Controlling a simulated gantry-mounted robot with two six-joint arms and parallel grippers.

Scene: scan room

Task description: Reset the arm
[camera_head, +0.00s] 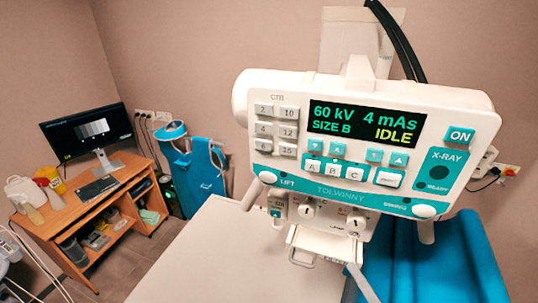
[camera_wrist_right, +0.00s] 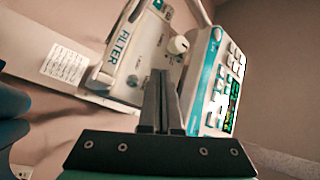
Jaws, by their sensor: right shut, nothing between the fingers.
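My right gripper (camera_head: 352,268) reaches up from the bottom edge in the head view, just below the X-ray unit (camera_head: 370,135). In the right wrist view its dark fingers (camera_wrist_right: 161,78) are together with nothing between them. They point toward the unit's underside, where a panel marked FILTER (camera_wrist_right: 118,48) and a white knob (camera_wrist_right: 178,45) show. I cannot tell if they touch it. The unit's display (camera_head: 366,122) reads 60 kV, 4 mAs, SIZE B and IDLE. My left gripper is not in view.
A pale table top (camera_head: 205,255) lies below the unit, with a blue cover (camera_head: 450,262) at the right. A wooden desk (camera_head: 75,215) with a monitor (camera_head: 90,130) stands at the left. Black cables (camera_head: 400,40) rise above the unit.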

